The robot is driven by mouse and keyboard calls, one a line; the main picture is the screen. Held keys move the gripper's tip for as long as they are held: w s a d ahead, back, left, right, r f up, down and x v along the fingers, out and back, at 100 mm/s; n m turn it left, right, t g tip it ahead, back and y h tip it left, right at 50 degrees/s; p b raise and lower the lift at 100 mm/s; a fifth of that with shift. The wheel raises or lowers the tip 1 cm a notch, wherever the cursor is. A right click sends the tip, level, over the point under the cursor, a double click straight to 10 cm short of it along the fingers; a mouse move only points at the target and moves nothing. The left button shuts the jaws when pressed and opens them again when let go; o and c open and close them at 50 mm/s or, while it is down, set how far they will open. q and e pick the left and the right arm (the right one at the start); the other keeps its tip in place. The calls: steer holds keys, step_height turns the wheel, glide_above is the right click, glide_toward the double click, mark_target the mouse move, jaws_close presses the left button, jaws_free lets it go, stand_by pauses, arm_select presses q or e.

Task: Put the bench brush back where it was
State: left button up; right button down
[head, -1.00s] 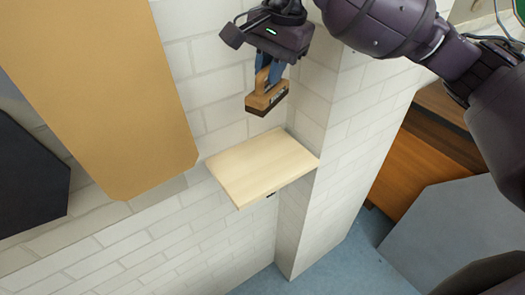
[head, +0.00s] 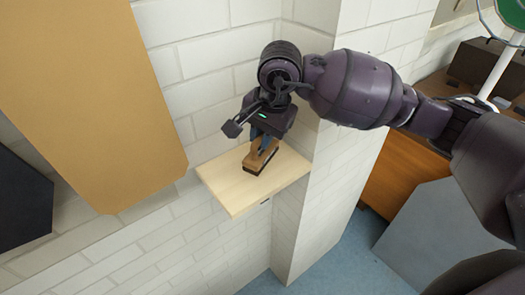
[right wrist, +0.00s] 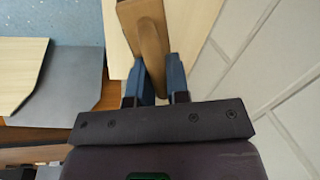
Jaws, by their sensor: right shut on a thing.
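The bench brush (head: 258,160) has a tan wooden body and a dark lower edge. My right gripper (head: 263,145) is shut on it from above. The brush is at the pale wooden wall shelf (head: 225,190), over its middle; it looks to be on or just above the board, and I cannot tell if it touches. In the right wrist view, the brush's tan handle (right wrist: 150,40) is between the blue fingers (right wrist: 158,75), with the shelf (right wrist: 118,35) behind it. My left gripper is not in view.
A white brick wall (head: 210,70) backs the shelf, and a brick pillar (head: 325,180) stands close at its right. A large tan panel (head: 90,100) hangs at the left. A grey panel (head: 430,235) and brown furniture (head: 395,185) are at the right.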

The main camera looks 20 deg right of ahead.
mark_target(262, 153)
steer(key=shift+f, duration=0.45)
step_height(262, 153, down, 3)
steer(key=shift+s+f+b, duration=0.15)
steer(key=shift+b, duration=0.45)
steer(key=shift+f, duration=0.3)
steer(key=shift+w, duration=0.2)
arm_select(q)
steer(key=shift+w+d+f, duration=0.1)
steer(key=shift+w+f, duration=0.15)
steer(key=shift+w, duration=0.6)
arm_select(e)
steer(key=shift+s, duration=0.15)
steer(key=c, duration=1.1)
jaws_free()
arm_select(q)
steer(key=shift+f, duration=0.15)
